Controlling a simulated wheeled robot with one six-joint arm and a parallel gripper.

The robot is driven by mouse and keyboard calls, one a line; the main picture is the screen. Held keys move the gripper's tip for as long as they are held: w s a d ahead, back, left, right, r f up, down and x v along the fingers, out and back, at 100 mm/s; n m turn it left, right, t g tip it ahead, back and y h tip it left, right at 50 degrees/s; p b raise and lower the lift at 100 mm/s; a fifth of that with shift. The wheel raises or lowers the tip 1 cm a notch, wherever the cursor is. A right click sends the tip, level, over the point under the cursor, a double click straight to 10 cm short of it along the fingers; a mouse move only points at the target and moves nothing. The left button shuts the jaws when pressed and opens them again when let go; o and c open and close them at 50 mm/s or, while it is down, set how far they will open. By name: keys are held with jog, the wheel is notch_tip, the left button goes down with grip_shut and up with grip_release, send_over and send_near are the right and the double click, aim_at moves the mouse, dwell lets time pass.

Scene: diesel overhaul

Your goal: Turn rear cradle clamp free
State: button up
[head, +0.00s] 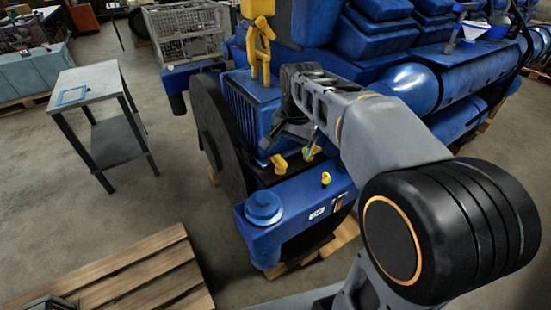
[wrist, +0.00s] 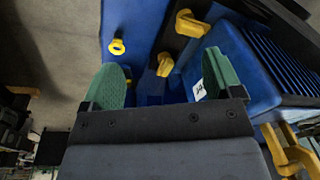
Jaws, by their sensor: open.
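Two small yellow clamp handles sit on the blue engine's dark ledge: a left one (head: 279,164) and a right one (head: 312,153) in the head view. I cannot tell which is the rear cradle clamp. The wrist view also shows two handles, one (wrist: 165,65) framed between my fingers and one (wrist: 190,24) farther up. My gripper (wrist: 163,80) is open, its green pads apart with nothing held. In the head view my gripper (head: 297,140) hangs just above the handles, partly hidden by my wrist. Contact is not visible.
A yellow ring-topped piece (head: 326,178) stands on the blue beam (head: 300,203) in front of the ledge. A yellow hook (head: 260,45) rises above the grille. A pallet (head: 130,275) and a grey table (head: 97,80) stand left, with clear floor between.

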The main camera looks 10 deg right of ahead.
aim_at(281, 159)
jog(key=w+f+m+g, duration=0.1)
jog(key=w+m+g, duration=0.1)
jog(key=w+m, duration=0.6)
jog(key=f, duration=0.4)
jog(key=w+f+n+p, duration=0.1)
jog(key=f, duration=0.3)
jog(key=f+n, duration=0.1)
jog(key=f, duration=0.4)
jog(key=shift+w+a+f+p, duration=0.1)
jog(key=shift+w+p, duration=0.2)
jog(key=shift+p, duration=0.05)
jog(key=shift+a, duration=0.1)
jog(key=c, duration=0.9)
